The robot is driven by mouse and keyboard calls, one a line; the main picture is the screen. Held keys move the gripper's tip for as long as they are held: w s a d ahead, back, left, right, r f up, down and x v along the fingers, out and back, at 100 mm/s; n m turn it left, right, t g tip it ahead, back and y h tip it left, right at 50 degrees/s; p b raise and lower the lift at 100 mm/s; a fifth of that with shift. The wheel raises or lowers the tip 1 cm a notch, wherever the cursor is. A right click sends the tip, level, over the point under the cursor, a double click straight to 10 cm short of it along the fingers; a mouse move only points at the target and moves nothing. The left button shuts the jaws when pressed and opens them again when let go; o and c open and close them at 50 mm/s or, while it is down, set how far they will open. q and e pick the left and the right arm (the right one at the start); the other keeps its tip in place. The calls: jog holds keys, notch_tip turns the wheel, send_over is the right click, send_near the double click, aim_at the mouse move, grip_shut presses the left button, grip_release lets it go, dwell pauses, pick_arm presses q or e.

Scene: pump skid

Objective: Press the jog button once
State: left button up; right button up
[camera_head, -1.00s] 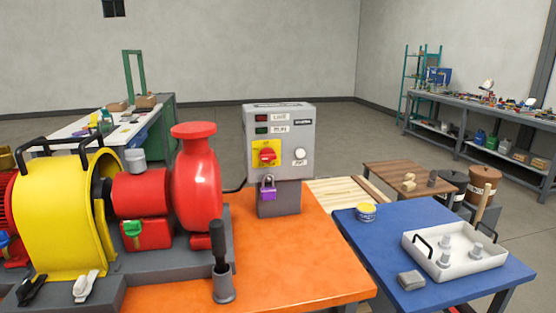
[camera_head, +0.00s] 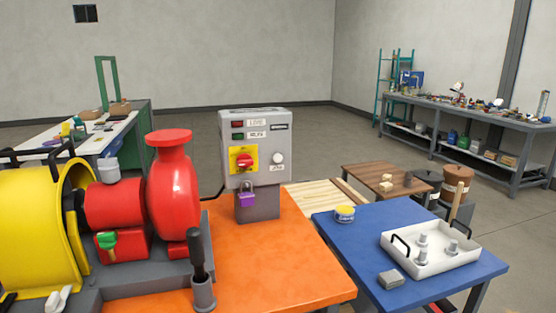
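The grey control box (camera_head: 254,150) stands upright on the orange table. Its white round jog button (camera_head: 277,158) is on the right of the front face, above a small label too blurred to read surely. To the button's left is a red rotary switch (camera_head: 243,160) on a yellow plate. A purple padlock (camera_head: 246,194) hangs below the switch. Two small indicator windows, one red and one green, sit above with labels. Neither of my grippers is in view.
The red pump (camera_head: 173,190) and yellow guard (camera_head: 40,235) fill the left of the orange table (camera_head: 270,260). A black-handled tool stands in a grey holder (camera_head: 203,292).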

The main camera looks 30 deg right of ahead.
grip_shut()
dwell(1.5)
